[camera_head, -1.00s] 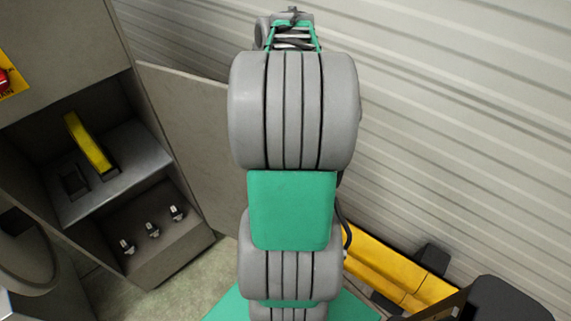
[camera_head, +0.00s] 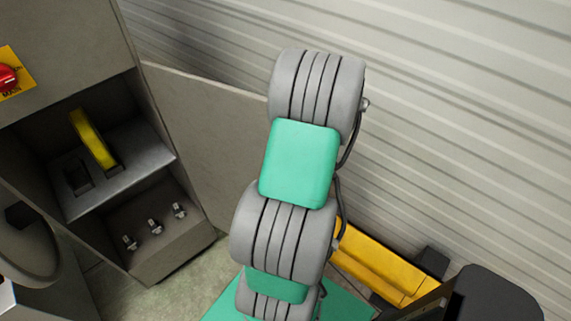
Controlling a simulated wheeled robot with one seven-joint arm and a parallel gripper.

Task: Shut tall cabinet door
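The tall grey cabinet (camera_head: 80,38) stands at the left. Its lower bay is open and shows a yellow handle (camera_head: 93,138) on a dark shelf and several small metal fittings on a lower ledge. The cabinet door (camera_head: 205,130) is a flat grey panel. It stands open, swung out to the right from the bay's right edge. My arm's grey and green links rise in the middle of the view and cover the door's right part. My gripper is not in view, so its state and any contact with the door are hidden.
A red knob on a yellow plate (camera_head: 10,78) is on the cabinet front. A corrugated wall (camera_head: 450,110) runs behind the door and arm. A yellow object (camera_head: 385,268) and a dark object (camera_head: 495,295) are at the lower right. Some floor shows below the cabinet.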

